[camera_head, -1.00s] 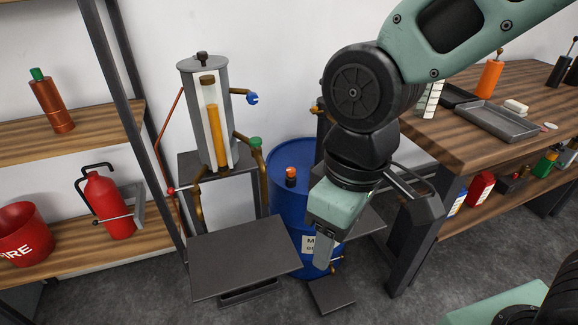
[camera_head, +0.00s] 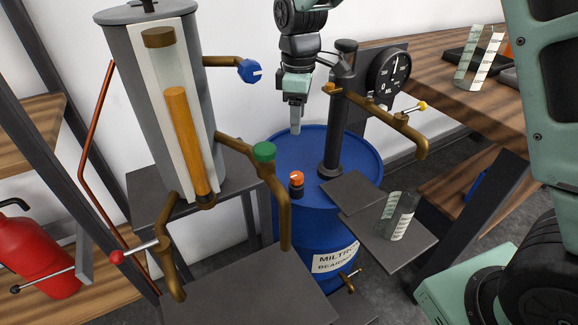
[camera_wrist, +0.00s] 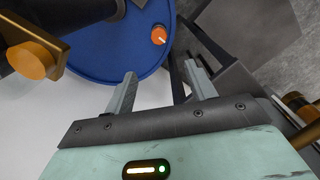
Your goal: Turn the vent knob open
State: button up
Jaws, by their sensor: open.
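A small orange knob with a white mark on a black base (camera_head: 296,183) stands on top of the blue drum (camera_head: 345,165); it looks like the vent knob, though no label shows. My gripper (camera_head: 295,128) hangs pointing down above the back of the drum, above and behind the knob in the picture, apart from it. In the wrist view my gripper (camera_wrist: 161,75) is open and empty, its two fingers spread. The orange knob (camera_wrist: 158,35) shows just beyond the gap between the fingertips, its white mark slanting.
A black pump post (camera_head: 333,125) with a brass spout (camera_head: 400,120) rises from the drum, right of my gripper. A grey tank (camera_head: 120,60) with blue (camera_head: 249,71) and green (camera_head: 263,152) valves stands left. A dial gauge (camera_head: 390,72) is behind the post.

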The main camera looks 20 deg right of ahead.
aim_at(296, 175)
notch_tip(296, 175, down, 17)
jog(key=shift+w+f+b, duration=0.1)
jog(key=shift+f+b, duration=0.1)
jog(key=shift+b, duration=1.05)
jog(key=c, duration=1)
